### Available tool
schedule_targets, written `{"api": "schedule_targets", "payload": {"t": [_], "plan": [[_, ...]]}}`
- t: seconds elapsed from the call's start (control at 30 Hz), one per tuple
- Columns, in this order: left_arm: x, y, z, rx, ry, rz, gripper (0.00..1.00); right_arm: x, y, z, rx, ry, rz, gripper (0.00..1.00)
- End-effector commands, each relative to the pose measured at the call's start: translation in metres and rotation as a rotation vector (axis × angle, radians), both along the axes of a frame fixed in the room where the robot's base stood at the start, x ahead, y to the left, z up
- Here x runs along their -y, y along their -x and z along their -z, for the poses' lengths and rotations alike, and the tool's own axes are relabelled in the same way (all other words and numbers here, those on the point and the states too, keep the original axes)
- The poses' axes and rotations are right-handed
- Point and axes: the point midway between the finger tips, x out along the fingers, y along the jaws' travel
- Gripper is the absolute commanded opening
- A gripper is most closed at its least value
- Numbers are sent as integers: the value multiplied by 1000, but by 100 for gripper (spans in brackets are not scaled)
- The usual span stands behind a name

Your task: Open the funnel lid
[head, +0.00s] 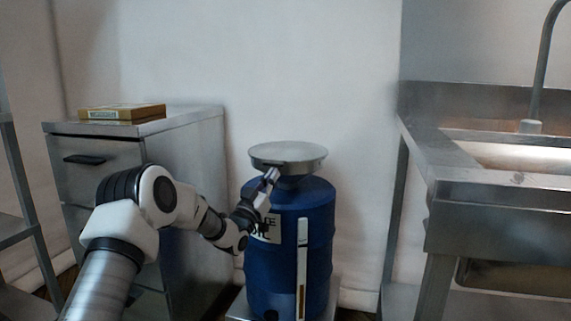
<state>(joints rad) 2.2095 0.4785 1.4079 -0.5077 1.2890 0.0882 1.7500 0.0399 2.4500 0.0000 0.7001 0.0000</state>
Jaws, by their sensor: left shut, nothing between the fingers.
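The funnel lid (288,153) is a round grey metal disc. It lies flat and closed on top of the funnel, above a blue drum (318,235) with a white label. My left gripper (272,174) is shut and empty. Its fingertips are just under the front left edge of the lid; I cannot tell whether they touch it. The gripper hides part of the funnel below the lid. My right gripper is not in view.
A grey metal drawer cabinet (195,150) with a flat box (122,112) on top stands left of the drum. A steel sink unit (480,215) stands to the right. A white wall is close behind the drum. The space above the lid is clear.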

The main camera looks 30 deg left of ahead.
Motion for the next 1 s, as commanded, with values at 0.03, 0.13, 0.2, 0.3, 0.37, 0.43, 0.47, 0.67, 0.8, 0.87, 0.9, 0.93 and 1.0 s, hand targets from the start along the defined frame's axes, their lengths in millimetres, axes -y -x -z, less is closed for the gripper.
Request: {"api": "schedule_targets", "payload": {"t": [0.03,0.13,0.2,0.3,0.37,0.43,0.47,0.67,0.8,0.87,0.9,0.93,1.0], "plan": [[0,0,0,0,0,0,0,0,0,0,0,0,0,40],[0,-1,-4,0,0,0,0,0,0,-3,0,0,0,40],[-1,-2,-10,1,-1,0,0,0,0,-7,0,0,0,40],[-1,-6,-23,2,0,1,0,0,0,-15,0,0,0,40],[-2,-8,-30,1,0,1,0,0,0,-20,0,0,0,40],[-2,-11,-38,2,-1,0,0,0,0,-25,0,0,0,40],[-3,-12,-41,2,-1,0,0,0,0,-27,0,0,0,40],[-4,-17,-53,0,0,1,0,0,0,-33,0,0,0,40],[-4,-17,-51,0,0,0,0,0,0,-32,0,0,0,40],[-4,-17,-51,0,0,0,0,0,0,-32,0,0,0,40],[-4,-17,-52,0,0,0,0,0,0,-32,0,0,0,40],[-4,-17,-53,1,0,0,0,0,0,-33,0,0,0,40],[-4,-18,-59,1,0,0,0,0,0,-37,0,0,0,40]]}}
